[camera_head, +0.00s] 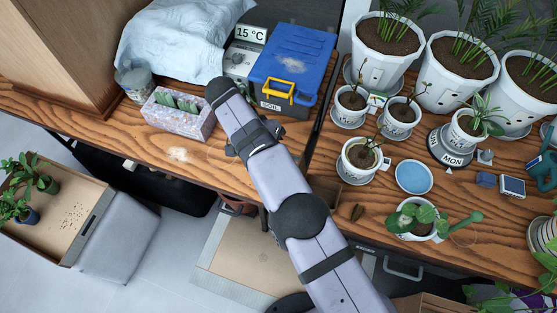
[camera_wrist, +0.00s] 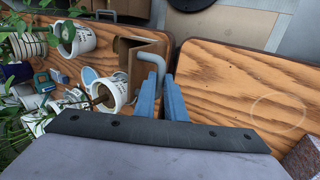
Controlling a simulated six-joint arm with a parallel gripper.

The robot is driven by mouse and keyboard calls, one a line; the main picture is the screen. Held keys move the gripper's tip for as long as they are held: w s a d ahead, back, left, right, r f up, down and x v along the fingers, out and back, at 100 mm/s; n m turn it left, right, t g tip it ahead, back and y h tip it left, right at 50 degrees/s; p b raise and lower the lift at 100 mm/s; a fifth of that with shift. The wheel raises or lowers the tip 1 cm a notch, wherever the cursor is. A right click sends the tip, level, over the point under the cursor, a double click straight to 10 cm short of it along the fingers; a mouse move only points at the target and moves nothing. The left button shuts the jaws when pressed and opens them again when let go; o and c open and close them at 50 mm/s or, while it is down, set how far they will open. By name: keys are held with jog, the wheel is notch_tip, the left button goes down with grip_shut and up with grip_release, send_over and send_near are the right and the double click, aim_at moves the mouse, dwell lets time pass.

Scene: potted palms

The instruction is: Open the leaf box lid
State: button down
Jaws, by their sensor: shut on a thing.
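My gripper (camera_wrist: 162,86) shows in the wrist view as two blue-grey fingers, shut on a grey bent handle (camera_wrist: 152,57). The handle rises between the fingertips and bends to the left at its top. Beside it is a brown box (camera_wrist: 146,45) at the edge of the wooden top; I take it for the leaf box, but no label shows. It also shows in the head view (camera_head: 324,193), partly behind my arm. I cannot tell from these frames how far its lid is open. My gripper's fingers are hidden by my arm in the head view.
Several white pots and a blue saucer (camera_head: 413,177) crowd the right worktop. Bare wood (camera_wrist: 240,85) lies right of the fingers.

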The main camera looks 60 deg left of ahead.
jog(key=c, duration=1.8)
grip_release()
jog(key=shift+w+d+f, duration=0.1)
jog(key=shift+f, duration=0.2)
jog(key=shift+r, duration=0.15)
jog(key=shift+r+p, duration=1.9)
jog(key=shift+r, duration=3)
